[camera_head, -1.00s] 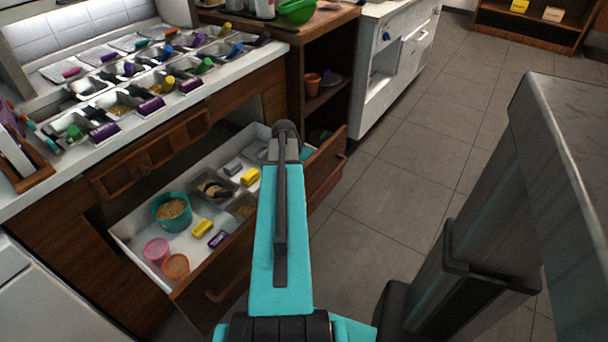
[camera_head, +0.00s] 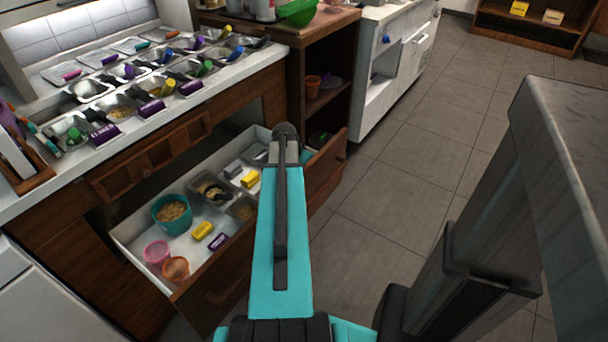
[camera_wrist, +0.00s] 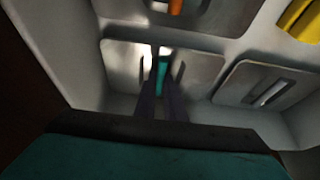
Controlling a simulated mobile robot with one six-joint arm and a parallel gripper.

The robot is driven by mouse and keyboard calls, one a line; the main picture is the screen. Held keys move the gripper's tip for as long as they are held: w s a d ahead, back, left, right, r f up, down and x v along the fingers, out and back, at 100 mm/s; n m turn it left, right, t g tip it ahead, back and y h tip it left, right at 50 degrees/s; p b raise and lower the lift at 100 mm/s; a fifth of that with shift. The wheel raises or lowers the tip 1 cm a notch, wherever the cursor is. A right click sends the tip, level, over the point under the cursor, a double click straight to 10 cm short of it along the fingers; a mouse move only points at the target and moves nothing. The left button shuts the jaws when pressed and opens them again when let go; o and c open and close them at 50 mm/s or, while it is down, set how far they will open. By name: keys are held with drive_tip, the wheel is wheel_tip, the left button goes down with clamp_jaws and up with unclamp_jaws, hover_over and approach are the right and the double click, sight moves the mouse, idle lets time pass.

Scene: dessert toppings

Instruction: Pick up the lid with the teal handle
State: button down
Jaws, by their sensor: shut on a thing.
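The lid with the teal handle is a flat metal lid (camera_wrist: 203,74) inside the drawer, in the wrist view. Its teal handle (camera_wrist: 163,68) stands between the two dark fingers of my gripper (camera_wrist: 163,78), which is shut on it. The lid lies flat or nearly so; I cannot tell whether it touches the drawer floor. In the head view my arm hides the gripper and this lid.
The open drawer (camera_head: 130,232) holds a teal tub (camera_head: 163,219), yellow packs (camera_head: 203,230) and pink (camera_head: 156,254) and orange (camera_head: 175,269) cups. Its walls stand close around my gripper. An orange-handled lid (camera_wrist: 212,12) and another metal lid (camera_wrist: 240,92) lie close by.

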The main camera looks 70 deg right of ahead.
drive_tip(key=shift+r, duration=0.15)
wheel_tip(320, 180, up, 28)
drive_tip(key=p, duration=0.4)
idle(0.4)
idle(0.5)
